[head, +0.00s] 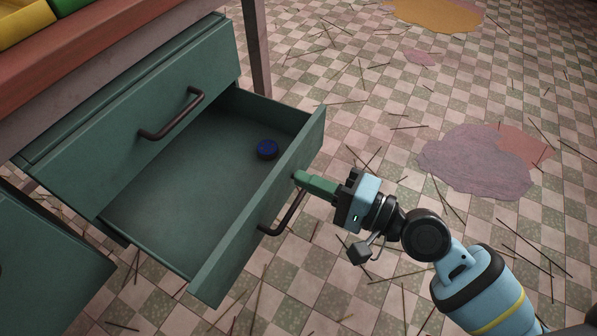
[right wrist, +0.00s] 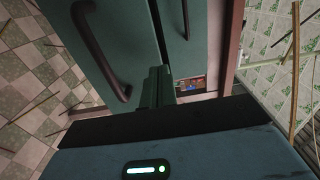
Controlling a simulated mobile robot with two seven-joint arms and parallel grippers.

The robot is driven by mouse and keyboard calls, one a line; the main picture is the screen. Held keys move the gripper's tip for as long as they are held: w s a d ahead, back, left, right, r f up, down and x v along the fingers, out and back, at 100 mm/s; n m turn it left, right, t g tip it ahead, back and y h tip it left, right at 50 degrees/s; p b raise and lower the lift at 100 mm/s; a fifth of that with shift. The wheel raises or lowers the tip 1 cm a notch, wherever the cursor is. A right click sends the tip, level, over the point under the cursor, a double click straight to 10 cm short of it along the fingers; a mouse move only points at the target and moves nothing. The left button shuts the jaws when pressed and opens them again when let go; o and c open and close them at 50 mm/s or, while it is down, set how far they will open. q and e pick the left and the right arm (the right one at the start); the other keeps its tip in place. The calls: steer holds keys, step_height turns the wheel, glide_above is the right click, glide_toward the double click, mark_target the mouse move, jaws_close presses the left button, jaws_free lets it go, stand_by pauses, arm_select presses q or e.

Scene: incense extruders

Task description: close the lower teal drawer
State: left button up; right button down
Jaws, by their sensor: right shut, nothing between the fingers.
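The lower teal drawer (head: 258,205) is pulled well out of the cabinet in the head view, with its inside showing. A dark curved handle (head: 284,217) is on its front. My right gripper (head: 300,178) is shut and empty. Its green fingers point at the outer face of the drawer front, near the top edge and beyond the handle; they touch it or nearly so. In the right wrist view the fingers (right wrist: 156,85) are together, beside the teal front and its handle (right wrist: 98,50). My left gripper is not in view.
The upper teal drawer (head: 150,115) with its own handle is above, beneath a reddish tabletop (head: 110,48). Another teal panel (head: 45,270) is at lower left. The checkered floor is strewn with thin sticks and has purple (head: 475,165) and yellow (head: 440,12) patches.

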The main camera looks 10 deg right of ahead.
mark_target(282, 170)
steer(key=shift+x, duration=0.95)
steer(key=shift+w+a, duration=0.15)
steer(key=shift+a, duration=0.1)
steer(key=shift+w+a, duration=0.25)
steer(key=shift+a, duration=0.15)
steer(key=x, duration=1.6)
steer(key=shift+w+a+b, duration=0.2)
steer(key=shift+b, duration=0.25)
steer(key=shift+f, duration=0.1)
